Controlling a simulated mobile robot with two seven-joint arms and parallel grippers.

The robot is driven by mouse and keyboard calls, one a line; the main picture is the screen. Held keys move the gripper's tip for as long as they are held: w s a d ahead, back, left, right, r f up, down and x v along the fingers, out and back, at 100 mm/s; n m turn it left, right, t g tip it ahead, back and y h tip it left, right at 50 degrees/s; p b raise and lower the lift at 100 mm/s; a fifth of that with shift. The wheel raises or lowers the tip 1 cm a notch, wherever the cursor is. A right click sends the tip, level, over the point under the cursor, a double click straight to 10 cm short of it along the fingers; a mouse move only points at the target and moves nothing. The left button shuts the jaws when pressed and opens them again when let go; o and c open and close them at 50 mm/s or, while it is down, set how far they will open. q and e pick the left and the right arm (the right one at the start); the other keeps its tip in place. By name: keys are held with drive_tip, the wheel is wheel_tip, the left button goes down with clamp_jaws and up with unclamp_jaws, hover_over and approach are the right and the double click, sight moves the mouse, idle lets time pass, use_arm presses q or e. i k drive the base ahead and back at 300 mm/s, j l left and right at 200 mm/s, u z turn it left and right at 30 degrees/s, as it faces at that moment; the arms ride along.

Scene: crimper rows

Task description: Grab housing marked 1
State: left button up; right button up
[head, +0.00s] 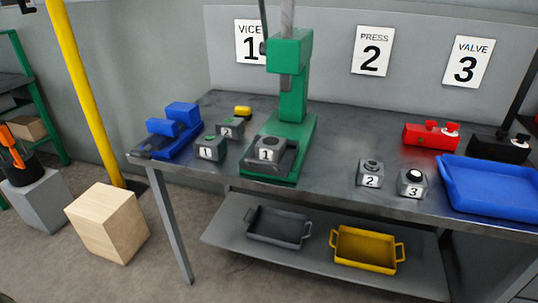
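Two small grey blocks carry the label 1. One block marked 1 (210,149) stands on the bench right of the blue vice (172,132), with a small green spot on top. The other block marked 1 (269,150) sits on the base of the green press (291,85), under its ram. I cannot tell which of them is the housing. A grey block marked 2 (231,127), also green on top, stands just behind the first. Neither of my grippers is in view.
Grey blocks marked 2 (370,174) and 3 (412,184) stand centre right, near a blue tray (490,187). Red (430,137) and black (498,149) valve units are behind. The lower shelf holds grey (277,228) and yellow (366,250) trays. A wooden block (107,224) stands left.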

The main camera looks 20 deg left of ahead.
sight(270, 147)
drive_tip(key=j+z, duration=0.15)
drive_tip(key=z, duration=0.25)
drive_tip(key=j+z, duration=0.2)
drive_tip(key=z, duration=0.15)
drive_tip(key=j+z, duration=0.15)
drive_tip(key=z, duration=0.25)
drive_tip(key=k+j+z, duration=0.2)
drive_tip(key=j, duration=0.15)
drive_tip(key=j+z, duration=0.15)
drive_tip(key=j, duration=0.2)
drive_tip(key=k+j+z, duration=0.2)
drive_tip(key=i+j, duration=0.1)
drive_tip(key=j, duration=0.05)
